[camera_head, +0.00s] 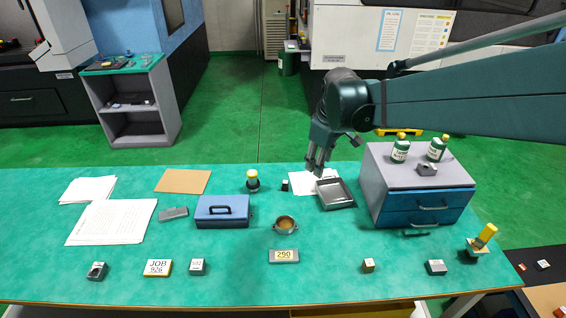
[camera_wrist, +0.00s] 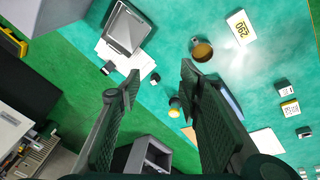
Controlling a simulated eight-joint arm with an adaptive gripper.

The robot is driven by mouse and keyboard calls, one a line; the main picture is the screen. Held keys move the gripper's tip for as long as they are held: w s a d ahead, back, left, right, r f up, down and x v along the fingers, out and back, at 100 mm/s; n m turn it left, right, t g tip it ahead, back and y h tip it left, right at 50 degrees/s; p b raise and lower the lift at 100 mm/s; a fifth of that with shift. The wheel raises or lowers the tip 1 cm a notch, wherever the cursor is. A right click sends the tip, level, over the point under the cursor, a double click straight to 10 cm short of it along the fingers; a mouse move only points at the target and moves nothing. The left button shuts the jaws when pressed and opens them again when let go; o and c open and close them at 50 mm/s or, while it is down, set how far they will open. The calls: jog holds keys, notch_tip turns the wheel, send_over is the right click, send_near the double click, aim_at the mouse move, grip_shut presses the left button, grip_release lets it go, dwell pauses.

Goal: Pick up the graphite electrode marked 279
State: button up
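No marking 279 is readable in either view. A small black block (camera_head: 285,185) stands farther back, and a grey block (camera_head: 427,168) lies on the drawer cabinet. I cannot tell which is the electrode. My gripper (camera_head: 316,168) hangs above the back of the table, near the grey tray; in the wrist view its fingers (camera_wrist: 158,74) are apart with nothing held.
The grey tray (camera_head: 336,204), drawer cabinet (camera_head: 420,177) with green bottles, blue box (camera_head: 222,219), round brass-coloured bowl (camera_head: 285,225) and yellow-topped holder (camera_head: 484,237) stand on the table. Plates read 290 (camera_head: 284,256) and JOB 926 (camera_head: 158,267). The front middle has free room.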

jog(key=w+a+f+n+g+p, duration=0.2)
jog(key=w+a+f+n, duration=0.25)
jog(key=w+f, duration=0.55)
jog(key=n+g, duration=0.1)
jog(key=n, duration=0.2)
send_over(285, 182)
jog(key=f, duration=0.8)
jog(key=shift+s+d+f+p, duration=0.2)
jog(key=shift+s+f+p, duration=0.05)
jog(key=shift+f+p, duration=0.15)
jog(key=shift+w+a+f+n, duration=0.15)
jog(key=shift+f+n, duration=0.1)
jog(key=shift+f, duration=0.2)
jog(key=shift+f, duration=0.1)
jog(key=shift+f, duration=1.2)
jog(key=shift+f, duration=0.1)
jog(key=shift+w+f+b, duration=0.1)
jog(key=shift+f+b, duration=0.6)
jog(key=shift+f, duration=1.8)
jog(key=shift+c, duration=0.7)
